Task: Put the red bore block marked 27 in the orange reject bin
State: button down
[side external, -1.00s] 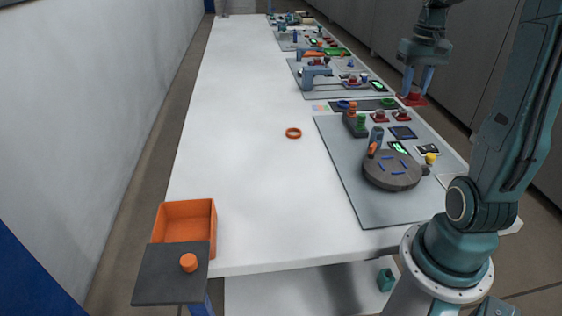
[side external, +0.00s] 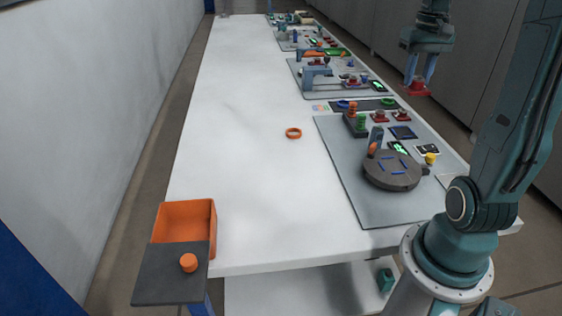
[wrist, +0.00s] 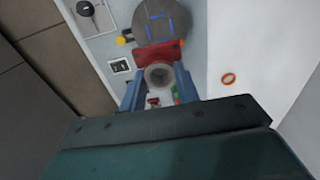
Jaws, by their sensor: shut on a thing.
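My gripper (side external: 419,84) is at the upper right in the side view, raised above the far right side of the table. It is shut on a red block (side external: 416,90), held between its blue fingers. In the wrist view the red block (wrist: 158,54) shows between the fingers with a round grey bore part facing the camera. No number can be read on it. The orange bin (side external: 185,211) stands at the near left corner of the table, open at the top, and looks empty. My gripper is far from the bin.
A dark round turntable (side external: 391,172) sits on a grey mat (side external: 350,190). Two red blocks with grey tops (side external: 380,116) stand behind it. An orange ring (side external: 293,133) lies on the white table. A dark panel with an orange button (side external: 188,263) is before the bin.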

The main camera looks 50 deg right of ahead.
jog(key=shift+r, duration=0.3)
jog(key=shift+w, duration=0.1)
jog(key=w+a+f+n, duration=0.4)
jog(key=w+a, duration=0.5)
jog(key=w, duration=0.3)
jog(key=w+a+f+n, duration=0.35)
jog(key=w+a, duration=0.45)
jog(key=w, duration=0.4)
jog(key=w+a+f+n, duration=0.1)
jog(key=a+f+n, duration=0.1)
jog(key=a, duration=0.9)
jog(key=w+a+f+n, duration=0.2)
jog(key=a+f, duration=0.3)
jog(key=a, duration=0.6)
jog(key=w+a+f+n, duration=0.2)
jog(key=a+f+n, duration=0.1)
jog(key=a, duration=0.8)
jog(key=shift+a+f+n, duration=0.25)
jog(key=shift+a+n, duration=0.05)
jog(key=shift+n, duration=0.35)
jog(key=shift+f, duration=0.2)
jog(key=shift+f, duration=4.2)
